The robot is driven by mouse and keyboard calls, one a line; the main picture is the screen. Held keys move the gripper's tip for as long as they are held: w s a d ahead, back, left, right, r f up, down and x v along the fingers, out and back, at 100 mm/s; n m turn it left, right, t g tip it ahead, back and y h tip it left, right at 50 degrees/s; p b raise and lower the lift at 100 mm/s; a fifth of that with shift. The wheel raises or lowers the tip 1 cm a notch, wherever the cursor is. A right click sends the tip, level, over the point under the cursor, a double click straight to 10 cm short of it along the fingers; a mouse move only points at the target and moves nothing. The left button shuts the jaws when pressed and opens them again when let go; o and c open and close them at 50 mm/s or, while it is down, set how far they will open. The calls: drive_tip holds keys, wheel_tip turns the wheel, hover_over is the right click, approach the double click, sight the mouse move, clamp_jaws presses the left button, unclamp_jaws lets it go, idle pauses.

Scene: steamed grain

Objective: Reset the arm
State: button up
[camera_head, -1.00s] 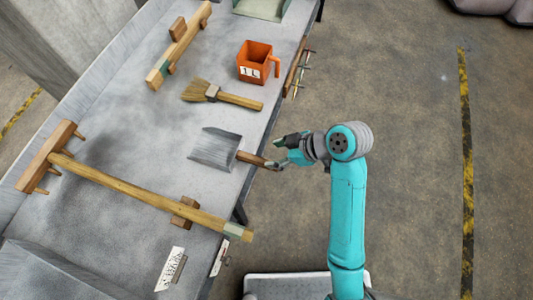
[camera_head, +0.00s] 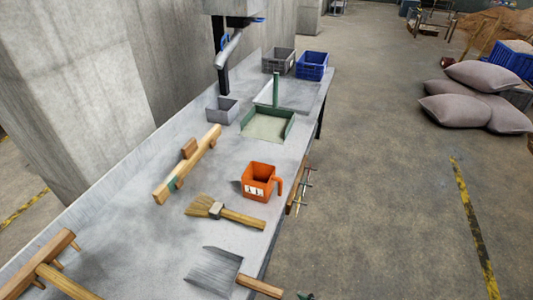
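Only a small dark green tip of my gripper (camera_head: 305,295) shows at the bottom edge, just right of the wooden handle end of a flat metal scoop (camera_head: 215,270). The rest of my arm is below the picture. Whether the fingers are open or shut, or hold anything, is not visible. The scoop lies on the grey bench (camera_head: 130,225) with its handle reaching over the bench's right edge.
On the bench are a brush (camera_head: 240,217), an orange measuring cup (camera_head: 257,180), a wooden bar (camera_head: 190,163), a wooden rake (camera_head: 45,268), a green dustpan (camera_head: 267,127) and a small grey bin (camera_head: 222,110). Grey sacks (camera_head: 475,100) lie on the floor.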

drive_tip(key=s+d+f+m+t+h, duration=0.25)
drive_tip(key=s+d+m, duration=0.2)
drive_tip(key=s, duration=0.25)
drive_tip(key=s+d+r+m+t+h, duration=0.2)
drive_tip(key=s+r, duration=0.4)
drive_tip(key=s, duration=0.3)
drive_tip(key=s+d+r+m+t+h, duration=0.1)
drive_tip(key=s+d+r+t, duration=0.2)
drive_tip(key=s+r, duration=0.3)
drive_tip(key=s+d, duration=0.1)
drive_tip(key=s, duration=0.2)
drive_tip(key=shift+d+r+m+t+h, duration=0.25)
drive_tip(key=shift+m+t+h, duration=0.1)
